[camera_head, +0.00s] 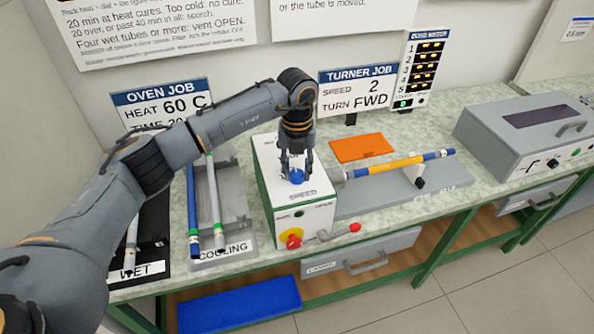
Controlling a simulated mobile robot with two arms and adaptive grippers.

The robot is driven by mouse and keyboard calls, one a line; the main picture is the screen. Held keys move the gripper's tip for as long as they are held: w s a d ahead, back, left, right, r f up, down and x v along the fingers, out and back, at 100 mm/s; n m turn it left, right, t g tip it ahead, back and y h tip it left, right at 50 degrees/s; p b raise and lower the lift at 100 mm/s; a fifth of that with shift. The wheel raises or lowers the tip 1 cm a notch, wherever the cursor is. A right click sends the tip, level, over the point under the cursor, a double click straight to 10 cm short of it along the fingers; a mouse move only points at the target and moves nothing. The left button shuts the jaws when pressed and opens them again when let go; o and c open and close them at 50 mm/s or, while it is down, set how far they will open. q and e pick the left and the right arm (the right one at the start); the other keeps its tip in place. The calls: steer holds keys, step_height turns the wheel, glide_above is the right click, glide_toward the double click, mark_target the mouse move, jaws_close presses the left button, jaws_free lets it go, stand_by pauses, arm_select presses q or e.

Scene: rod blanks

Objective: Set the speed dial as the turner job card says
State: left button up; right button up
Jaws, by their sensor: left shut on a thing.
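The turner job card (358,90) stands at the back of the bench and reads SPEED 2, TURN FWD. The turner (262,190) is a white and green box with a blue speed dial (297,176) on its top, beside the label SPEED. My left gripper (297,170) points down from above and is shut on the blue dial. The dial's pointer and scale are hidden by the fingers. A yellow and blue rod (400,164) lies level, extending right from the turner to a support. My right gripper is not in view.
A red knob (293,241) and a red-tipped lever (354,228) are on the turner's front. The cooling tray (233,206) with rods and the wet tray (153,222) lie left. A grey oven-like box (520,130) stands right. An orange mat (362,147) lies behind the rod.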

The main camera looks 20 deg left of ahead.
mark_target(297, 173)
arm_select(q)
steer(key=shift+n, duration=0.3)
steer(key=o, duration=1.1)
steer(key=shift+o, duration=0.2)
steer(key=shift+r, duration=0.1)
step_height(297, 173, up, 12)
